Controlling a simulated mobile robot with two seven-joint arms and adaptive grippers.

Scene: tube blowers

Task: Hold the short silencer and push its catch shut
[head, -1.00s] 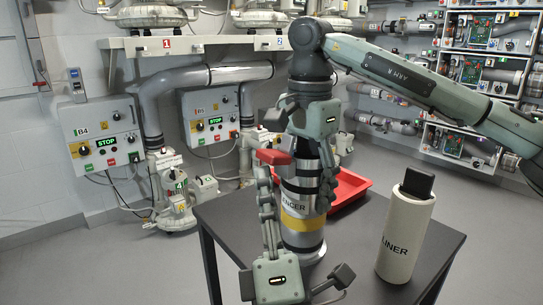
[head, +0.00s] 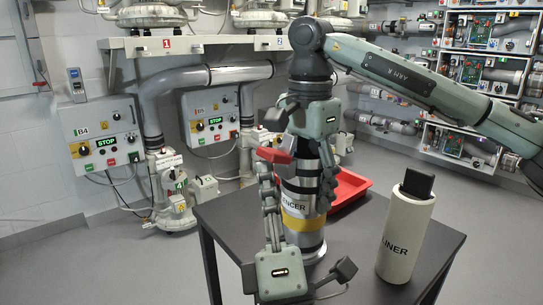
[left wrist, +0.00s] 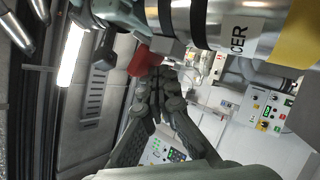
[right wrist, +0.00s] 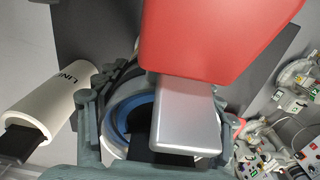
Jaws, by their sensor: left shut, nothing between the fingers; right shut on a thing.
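The short silencer (head: 302,228), a steel cylinder with a yellow band, stands upright on the dark table. My right gripper (head: 312,165) comes down from above, shut around its upper part. The right wrist view shows its fingers either side of the silencer's blue-ringed top (right wrist: 118,118). The red catch (head: 274,155) sticks out to the left near the top; it is large in the right wrist view (right wrist: 215,40), beside a grey metal block. My left gripper (head: 267,172) is shut and empty, its fingertips just under the red catch (left wrist: 143,60); I cannot tell whether they touch.
A white liner cylinder (head: 401,240) with a black top stands at the table's right. A red tray (head: 350,188) lies behind the silencer. Pipes and control boxes line the wall behind.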

